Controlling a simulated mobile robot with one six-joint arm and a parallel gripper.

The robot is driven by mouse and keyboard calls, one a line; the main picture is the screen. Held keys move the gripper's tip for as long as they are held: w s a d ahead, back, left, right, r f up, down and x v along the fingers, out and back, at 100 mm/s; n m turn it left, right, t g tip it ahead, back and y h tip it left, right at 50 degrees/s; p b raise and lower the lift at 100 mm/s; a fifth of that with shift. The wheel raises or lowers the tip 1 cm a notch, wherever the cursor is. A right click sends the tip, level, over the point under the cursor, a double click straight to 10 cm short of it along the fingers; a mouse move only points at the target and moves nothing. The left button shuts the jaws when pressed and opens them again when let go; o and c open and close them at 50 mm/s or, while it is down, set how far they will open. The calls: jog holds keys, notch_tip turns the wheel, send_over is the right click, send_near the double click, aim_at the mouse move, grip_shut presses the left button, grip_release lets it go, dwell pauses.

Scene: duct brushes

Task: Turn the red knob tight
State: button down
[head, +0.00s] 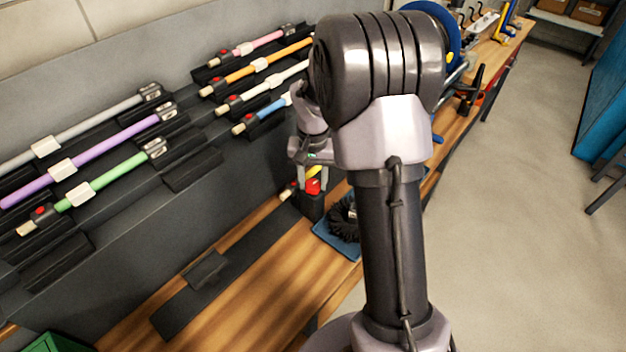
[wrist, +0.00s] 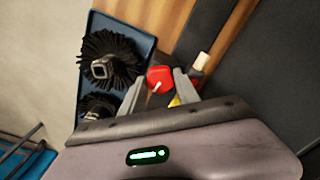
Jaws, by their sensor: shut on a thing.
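The red knob (head: 313,186) sits on a black block on the workbench, just below my gripper (head: 311,178). In the wrist view, the red knob (wrist: 160,75) lies between the two grey fingertips of my gripper (wrist: 161,84), with a small pale mark on it. My gripper is shut on the red knob. A bit of yellow (wrist: 174,102) shows beside the right finger, and a pale rod end (wrist: 201,61) sticks out beyond it. My arm hides part of the bench behind the knob in the head view.
A blue tray (wrist: 90,28) with black bristle brush heads (wrist: 110,66) stands close beside the knob. A dark rack on the wall side holds several coloured rods, including purple (head: 105,150) and green (head: 105,183). A black strip (head: 225,275) lies along the wooden bench.

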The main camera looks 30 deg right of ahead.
jog(key=m, duration=0.4)
jog(key=m+b, duration=0.1)
jog(key=m, duration=0.3)
jog(key=m+b, duration=0.1)
jog(key=m, duration=0.3)
jog(key=shift+m+b, duration=0.4)
jog(key=shift+m, duration=1.7)
jog(key=c, duration=0.9)
grip_release()
